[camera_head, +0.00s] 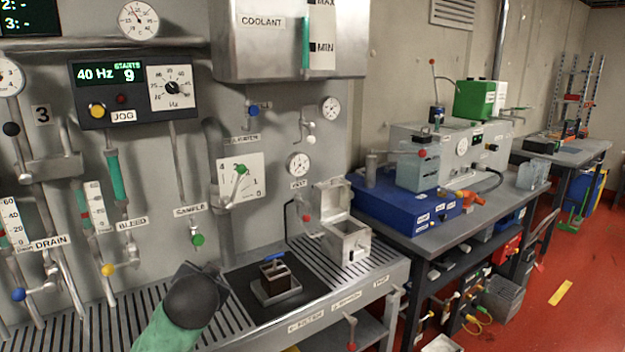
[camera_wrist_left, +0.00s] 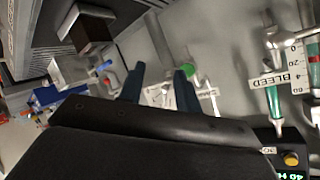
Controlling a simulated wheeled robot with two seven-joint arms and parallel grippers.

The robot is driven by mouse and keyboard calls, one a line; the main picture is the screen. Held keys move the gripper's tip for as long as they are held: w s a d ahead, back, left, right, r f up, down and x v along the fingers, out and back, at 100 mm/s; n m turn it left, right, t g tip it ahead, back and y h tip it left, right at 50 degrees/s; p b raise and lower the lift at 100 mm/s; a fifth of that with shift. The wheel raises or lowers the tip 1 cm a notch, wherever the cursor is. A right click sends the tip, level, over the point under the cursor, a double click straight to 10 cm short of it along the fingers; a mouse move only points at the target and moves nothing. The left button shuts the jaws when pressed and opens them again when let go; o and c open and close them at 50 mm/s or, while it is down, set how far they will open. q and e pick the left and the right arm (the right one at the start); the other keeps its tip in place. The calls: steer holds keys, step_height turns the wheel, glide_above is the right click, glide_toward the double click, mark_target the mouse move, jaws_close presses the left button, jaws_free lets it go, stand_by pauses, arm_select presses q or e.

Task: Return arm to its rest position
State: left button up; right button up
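My left arm (camera_head: 178,312), green with a black wrist, comes in at the bottom of the head view, left of centre. It stands in front of the slatted bench, left of a dark mat. The wrist hides most of the left gripper there. In the left wrist view the left gripper (camera_wrist_left: 161,80) has two dark fingers standing apart with nothing between them. The grey wall, a green knob (camera_wrist_left: 190,73) and a label show beyond the fingers. My right arm and gripper are not in view.
A small dark block with a blue top (camera_head: 275,272) sits in a grey tray on the dark mat (camera_head: 245,285), close right of my arm. An open metal box (camera_head: 345,240) stands further right. Pipes, valves and gauges cover the wall, including a green sample knob (camera_head: 198,240).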

arm_select(q)
steer(key=s+d+f+n+g+h, duration=0.1)
steer(key=s+d+f+g, duration=0.1)
steer(key=s+f, duration=1)
steer(key=s+d+f+g+h, duration=0.2)
steer(key=s+f+g, duration=0.3)
steer(key=s+f, duration=0.7)
steer(key=s+d+f+n+g+h, duration=0.1)
steer(key=s+d+f+g, duration=0.2)
steer(key=s+f, duration=0.8)
steer(key=s+d, duration=0.1)
steer(key=s, duration=0.3)
steer(key=shift+s+d+f+n+g, duration=0.2)
steer(key=shift+f+n+g, duration=0.1)
steer(key=shift+f, duration=0.1)
